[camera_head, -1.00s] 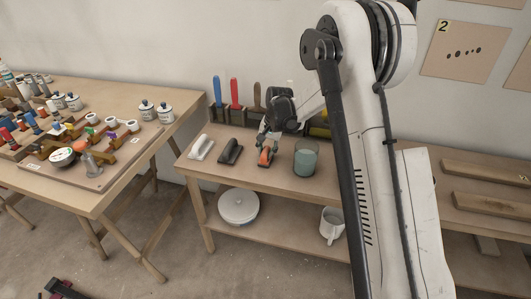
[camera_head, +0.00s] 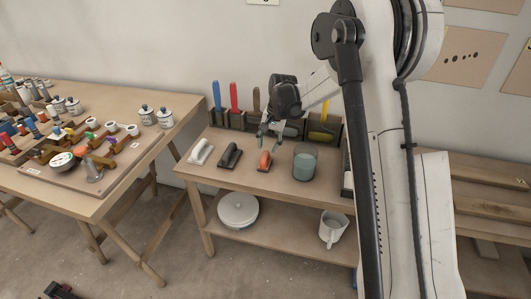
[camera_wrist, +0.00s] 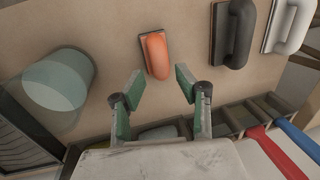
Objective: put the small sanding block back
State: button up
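The small sanding block is the orange-handled one (camera_head: 264,161), lying on the bench top between the black block and the green glass. It also shows in the wrist view (camera_wrist: 155,54), resting on the wood just beyond my fingertips. My gripper (camera_head: 270,137) is above and a little behind it. In the wrist view my gripper (camera_wrist: 158,82) has its two green fingers spread apart, with nothing between them. The block is apart from the fingers. A black-handled block (camera_head: 230,155) and a white-handled block (camera_head: 201,152) lie to its left in the head view.
A green glass cylinder (camera_head: 305,162) stands close to the right of the orange block. A divided rack (camera_head: 237,121) with blue, red and brown handles runs along the wall behind. A lidded white pot (camera_head: 238,209) and a mug (camera_head: 332,229) sit on the shelf below.

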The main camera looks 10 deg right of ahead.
jog(key=s+r+n+t+h, duration=0.1)
jog(key=s+r+n+t, duration=0.2)
jog(key=s+r, duration=1.75)
jog(key=s+a+f+n+t+h, duration=0.1)
jog(key=s+n+t, duration=0.2)
jog(key=s, duration=1.6)
jog(key=shift+f+p, duration=0.3)
